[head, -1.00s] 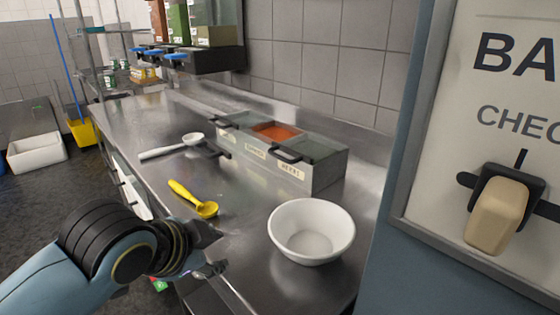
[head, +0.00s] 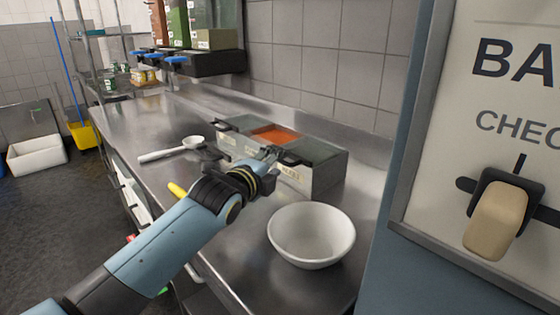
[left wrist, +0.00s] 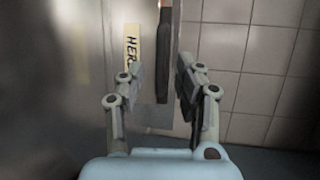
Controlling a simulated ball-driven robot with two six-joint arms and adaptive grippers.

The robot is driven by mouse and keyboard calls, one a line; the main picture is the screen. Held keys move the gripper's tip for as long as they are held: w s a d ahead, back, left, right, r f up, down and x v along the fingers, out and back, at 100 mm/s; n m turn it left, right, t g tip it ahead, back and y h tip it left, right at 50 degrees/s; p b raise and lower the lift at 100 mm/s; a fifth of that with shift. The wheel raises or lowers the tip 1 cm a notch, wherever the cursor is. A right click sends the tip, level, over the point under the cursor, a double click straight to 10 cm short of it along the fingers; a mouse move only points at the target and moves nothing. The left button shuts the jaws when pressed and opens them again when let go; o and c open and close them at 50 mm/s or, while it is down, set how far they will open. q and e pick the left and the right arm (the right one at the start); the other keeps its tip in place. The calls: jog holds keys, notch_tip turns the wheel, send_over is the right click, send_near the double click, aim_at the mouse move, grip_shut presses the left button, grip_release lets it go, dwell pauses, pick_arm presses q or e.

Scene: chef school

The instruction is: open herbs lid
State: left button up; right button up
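The grey condiment box (head: 318,180) stands on the steel counter against the tiled wall. Its right compartment has a closed grey lid (head: 318,150) with a black handle (head: 293,158) at the front. The front label, partly hidden in the head view, reads "HER" in the left wrist view (left wrist: 132,48). My left gripper (head: 270,155) is at the box front, close to this handle. In the left wrist view its fingers (left wrist: 158,82) are apart, with the dark handle (left wrist: 165,45) ahead between them. Contact cannot be told. My right gripper is not in view.
The middle compartment is open with orange-red contents (head: 275,135). A white bowl (head: 311,236) stands right of my left arm. A yellow spoon (head: 178,190) is partly hidden behind the arm. A white ladle (head: 170,149) lies at left. A framed board (head: 510,120) borders the right.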

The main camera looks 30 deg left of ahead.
aim_at(279, 162)
pick_arm(q)
jog(key=shift+w+f, duration=0.15)
jog(key=shift+w, duration=0.7)
jog(key=shift+w+f, duration=0.15)
jog(key=shift+w, duration=0.65)
jog(key=shift+a, duration=0.1)
jog(key=shift+c, duration=0.3)
